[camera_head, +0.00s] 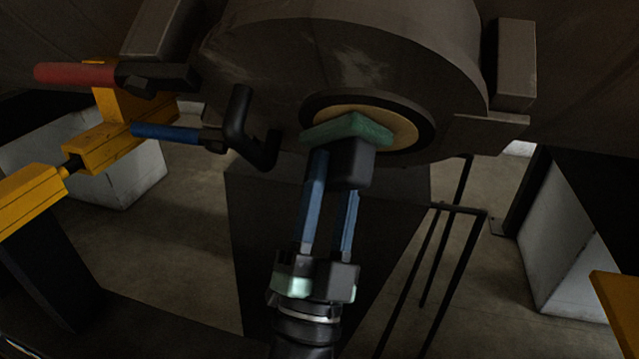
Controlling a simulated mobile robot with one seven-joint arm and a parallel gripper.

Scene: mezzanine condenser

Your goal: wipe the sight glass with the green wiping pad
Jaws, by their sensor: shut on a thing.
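The sight glass (404,127) is a round, yellowish disc in a dark ring, set in the end of the large dark vessel. The green wiping pad (352,127) has a black block-shaped handle (350,163) beneath it. My gripper (332,172) comes up from below with its two blue fingers shut on the black handle. The pad lies in front of the lower left and middle of the glass and hides part of it. It looks to be against or very close to the glass; contact cannot be told for sure.
A black bent pipe (242,125) and a blue-handled lever (165,131) are left of the glass. A red-handled lever (77,74) is at upper left, near yellow fittings (95,147). A thin dark rail frame (440,240) stands right of my arm. Pale blocks (570,235) stand on the floor.

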